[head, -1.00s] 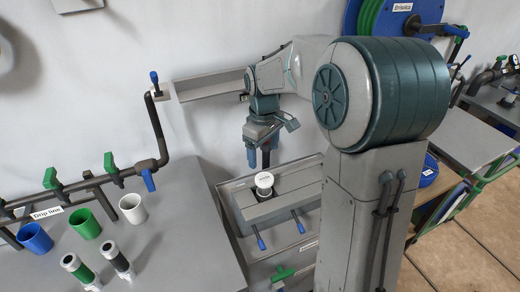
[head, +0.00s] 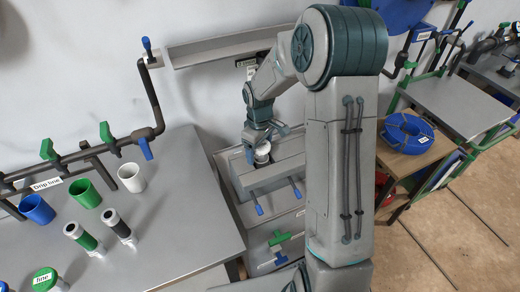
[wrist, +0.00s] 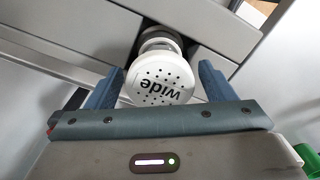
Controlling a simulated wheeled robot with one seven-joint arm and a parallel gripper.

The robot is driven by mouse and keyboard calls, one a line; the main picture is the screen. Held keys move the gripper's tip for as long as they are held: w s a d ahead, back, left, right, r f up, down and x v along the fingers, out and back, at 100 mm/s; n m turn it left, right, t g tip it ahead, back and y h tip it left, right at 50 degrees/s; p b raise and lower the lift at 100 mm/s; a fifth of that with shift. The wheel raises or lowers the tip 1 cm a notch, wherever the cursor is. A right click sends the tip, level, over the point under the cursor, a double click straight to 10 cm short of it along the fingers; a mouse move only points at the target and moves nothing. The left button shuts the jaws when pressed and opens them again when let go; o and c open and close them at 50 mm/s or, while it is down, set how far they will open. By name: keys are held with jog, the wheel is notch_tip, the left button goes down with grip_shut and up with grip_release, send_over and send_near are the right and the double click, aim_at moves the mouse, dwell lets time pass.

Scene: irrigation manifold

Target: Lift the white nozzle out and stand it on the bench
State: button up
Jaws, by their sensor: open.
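The white nozzle (head: 262,153) sits upright in a grey clamp-like holder (head: 275,172) with two blue handles. In the wrist view, the nozzle's round perforated face (wrist: 160,78) reads "wide", and its narrower neck runs back into a gap in the holder. My gripper (head: 258,143) is at the nozzle. In the wrist view, my gripper's two blue fingers (wrist: 158,88) are open, one on each side of the nozzle face, with gaps on both sides. The grey bench (head: 180,215) is at the left in the head view.
Blue (head: 37,209), green (head: 86,193) and white (head: 131,177) cups stand along the bench's back. A pipe with valves (head: 75,157) runs behind. The bench's right part is clear.

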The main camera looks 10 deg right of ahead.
jog(key=shift+f, duration=0.6)
jog(key=c, duration=1.2)
jog(key=shift+r, duration=0.15)
jog(key=shift+r, duration=0.1)
jog(key=shift+r+p, duration=2.1)
jog(key=shift+r, duration=0.65)
jog(key=shift+r, duration=0.1)
jog(key=shift+r+p, duration=1.05)
jog(key=shift+r, duration=0.45)
